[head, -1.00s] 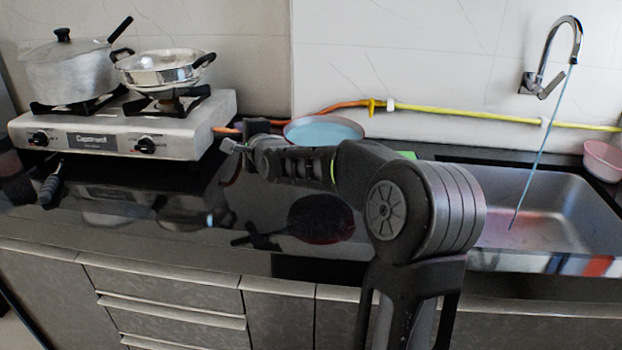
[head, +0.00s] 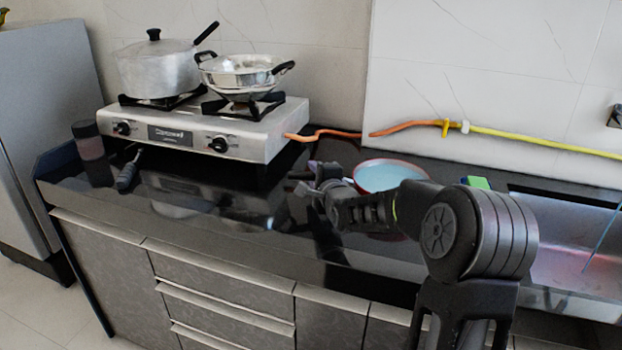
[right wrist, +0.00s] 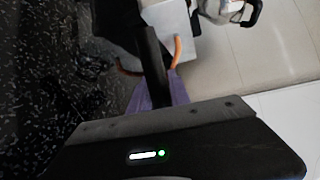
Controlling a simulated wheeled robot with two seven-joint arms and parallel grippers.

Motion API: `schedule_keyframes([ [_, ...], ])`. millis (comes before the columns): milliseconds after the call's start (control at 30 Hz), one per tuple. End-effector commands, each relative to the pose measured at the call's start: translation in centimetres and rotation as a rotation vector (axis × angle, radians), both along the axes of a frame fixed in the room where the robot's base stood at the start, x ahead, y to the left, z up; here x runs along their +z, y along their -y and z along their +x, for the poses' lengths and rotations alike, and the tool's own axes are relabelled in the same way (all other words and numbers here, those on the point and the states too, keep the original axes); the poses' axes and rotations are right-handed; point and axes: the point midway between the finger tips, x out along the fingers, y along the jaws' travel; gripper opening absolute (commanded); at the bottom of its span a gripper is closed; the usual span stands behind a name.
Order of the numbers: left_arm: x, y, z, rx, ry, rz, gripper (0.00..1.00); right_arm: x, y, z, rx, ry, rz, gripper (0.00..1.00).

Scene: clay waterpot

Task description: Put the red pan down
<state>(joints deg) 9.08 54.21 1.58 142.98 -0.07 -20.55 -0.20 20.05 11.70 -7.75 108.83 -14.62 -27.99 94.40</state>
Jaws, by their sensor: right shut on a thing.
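The red pan (head: 392,174) shows in the head view just behind my right forearm, with a red rim and a pale blue inside. My right arm hides its near part. My right gripper (head: 312,190) is to the left of the pan, over the dark counter and near the stove's right front corner. It is shut on the pan's handle. In the right wrist view a dark handle (right wrist: 152,62) runs up from the purple-grey fingers. A red reflection shows below the pan, and I cannot tell whether its base touches the counter. My left gripper is not in view.
A two-burner stove (head: 205,133) carries a lidded pot (head: 155,70) and a steel wok (head: 243,72). A dark jar (head: 88,140) stands left of it. A green item (head: 476,183) and the sink (head: 575,262) lie to the right.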

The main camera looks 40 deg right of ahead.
Motion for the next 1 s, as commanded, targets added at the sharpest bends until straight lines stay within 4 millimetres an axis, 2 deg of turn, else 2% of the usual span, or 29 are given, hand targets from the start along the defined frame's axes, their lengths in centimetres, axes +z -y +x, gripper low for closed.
schedule_keyframes([
  [100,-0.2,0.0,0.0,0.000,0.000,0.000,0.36,-1.3,0.0,0.0,0.000,0.002,-0.004,0.00],
  [400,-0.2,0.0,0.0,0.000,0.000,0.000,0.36,-1.3,0.0,0.0,0.000,0.004,-0.005,0.00],
  [600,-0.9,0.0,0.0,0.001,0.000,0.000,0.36,-1.8,0.0,0.0,0.001,0.004,-0.004,0.00],
  [633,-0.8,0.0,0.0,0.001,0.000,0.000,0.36,-1.9,0.0,0.0,0.000,0.001,0.000,0.24],
  [900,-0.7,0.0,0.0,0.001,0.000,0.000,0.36,-1.8,0.0,0.0,0.000,0.001,0.000,0.45],
  [1000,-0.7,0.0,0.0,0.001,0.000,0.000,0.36,-1.9,0.0,0.0,0.000,0.001,0.000,0.45],
])
